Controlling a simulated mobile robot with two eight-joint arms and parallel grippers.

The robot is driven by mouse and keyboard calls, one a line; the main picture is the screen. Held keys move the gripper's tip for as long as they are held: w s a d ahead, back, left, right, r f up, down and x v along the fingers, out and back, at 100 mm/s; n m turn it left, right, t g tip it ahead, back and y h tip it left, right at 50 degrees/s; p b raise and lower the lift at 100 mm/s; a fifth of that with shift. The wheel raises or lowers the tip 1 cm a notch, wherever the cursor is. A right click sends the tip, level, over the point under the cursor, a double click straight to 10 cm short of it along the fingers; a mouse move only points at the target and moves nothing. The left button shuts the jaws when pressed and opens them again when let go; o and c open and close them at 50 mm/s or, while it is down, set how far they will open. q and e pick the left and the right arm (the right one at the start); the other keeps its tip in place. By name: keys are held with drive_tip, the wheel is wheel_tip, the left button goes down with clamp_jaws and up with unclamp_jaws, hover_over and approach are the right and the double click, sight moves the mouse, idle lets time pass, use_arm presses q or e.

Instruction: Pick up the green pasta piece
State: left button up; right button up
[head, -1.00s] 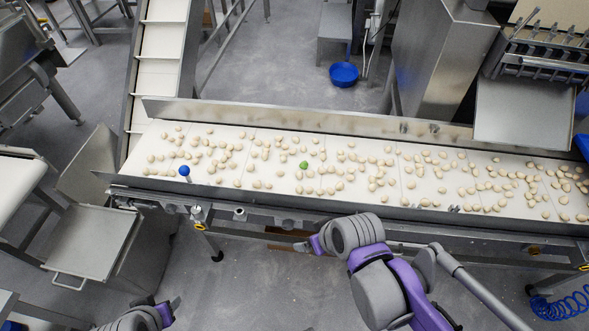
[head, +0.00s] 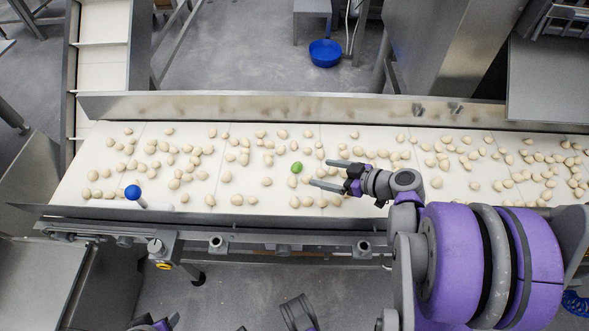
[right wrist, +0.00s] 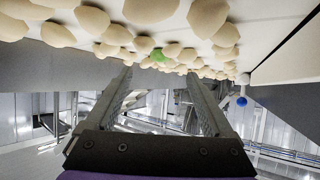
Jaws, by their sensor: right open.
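The green pasta piece (head: 297,168) lies on the white conveyor belt (head: 75,190) among many pale pieces. My right gripper (head: 320,172) is open and empty. In the head view its two fingers point left, with their tips just to the right of the green piece. In the right wrist view the green piece (right wrist: 158,57) shows between and beyond the two fingertips (right wrist: 158,74), partly hidden by pale pieces. The fingers are apart from it. Parts of my left arm show at the bottom edge of the head view; its jaws cannot be made out.
Pale pasta pieces (head: 227,177) lie close around the green one. A metal side wall (head: 250,106) runs along the belt's far edge. A blue-topped knob (head: 133,192) stands at the near left. A blue bowl (head: 325,53) is on the floor behind.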

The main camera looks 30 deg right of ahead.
sight(300, 168)
drive_tip(key=b+x, duration=0.2)
drive_tip(key=x, duration=0.6)
drive_tip(key=shift+w+a, duration=0.1)
drive_tip(key=shift+w, duration=0.3)
clamp_jaws()
